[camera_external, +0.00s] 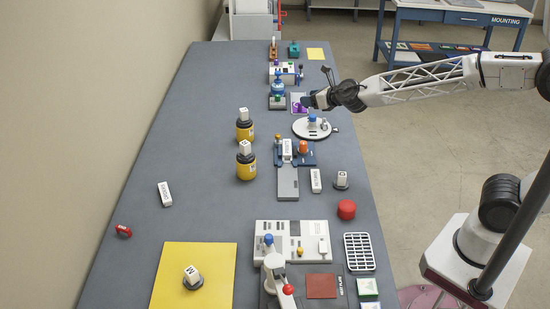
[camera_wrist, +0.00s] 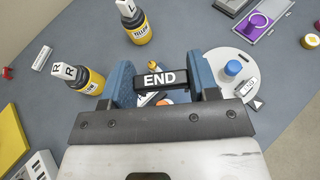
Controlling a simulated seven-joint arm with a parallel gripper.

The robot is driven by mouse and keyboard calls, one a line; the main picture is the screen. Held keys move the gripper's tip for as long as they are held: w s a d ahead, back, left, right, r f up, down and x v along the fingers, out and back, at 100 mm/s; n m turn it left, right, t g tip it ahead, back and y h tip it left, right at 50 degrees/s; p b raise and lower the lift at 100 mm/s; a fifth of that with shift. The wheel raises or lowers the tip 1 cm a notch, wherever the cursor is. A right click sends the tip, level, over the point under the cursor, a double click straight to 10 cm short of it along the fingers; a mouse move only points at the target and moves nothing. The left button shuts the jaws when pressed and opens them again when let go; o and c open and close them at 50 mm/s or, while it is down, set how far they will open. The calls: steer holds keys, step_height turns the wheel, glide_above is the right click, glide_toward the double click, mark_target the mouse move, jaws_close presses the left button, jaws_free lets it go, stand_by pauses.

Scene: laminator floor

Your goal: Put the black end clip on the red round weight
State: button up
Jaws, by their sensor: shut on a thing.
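The black end clip (camera_wrist: 158,79), with END in white letters on it, is between the two blue fingers of my gripper (camera_wrist: 165,88) in the wrist view. My gripper is shut on it. In the external view my gripper (camera_external: 308,102) is above the bench's right side, near the white round plate; the clip cannot be made out there. The red round weight (camera_external: 346,209) is a short red cylinder standing on the bench's right edge, nearer the camera than my gripper. I cannot make it out in the wrist view.
The white round plate (camera_external: 300,128) with a blue knob is close to my gripper. Two yellow bottles (camera_external: 245,167) with black tops stand left of it. A white block (camera_external: 316,181) and a white-topped black piece (camera_external: 341,181) are near the weight. The bench's left middle is mostly clear.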

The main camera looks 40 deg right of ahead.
steer(key=s+a+f+n+y, duration=0.15)
steer(key=s+a, duration=0.35)
steer(key=s, duration=0.7)
steer(key=s+a+f+y, duration=0.15)
steer(key=s+a, duration=0.35)
steer(key=s, duration=0.6)
steer(key=s+d+f+n, duration=0.1)
steer(key=s+f, duration=0.3)
steer(key=s, duration=0.6)
steer(key=s+d+f, duration=0.2)
steer(key=s+f, duration=0.2)
steer(key=s, duration=0.7)
steer(key=shift+s+d+f+n+g, duration=0.15)
steer(key=shift+d+n+g, duration=0.15)
steer(key=shift+n+g, duration=0.1)
glide_above(348, 205)
steer(key=shift+f, duration=0.75)
steer(key=shift+f, duration=1.75)
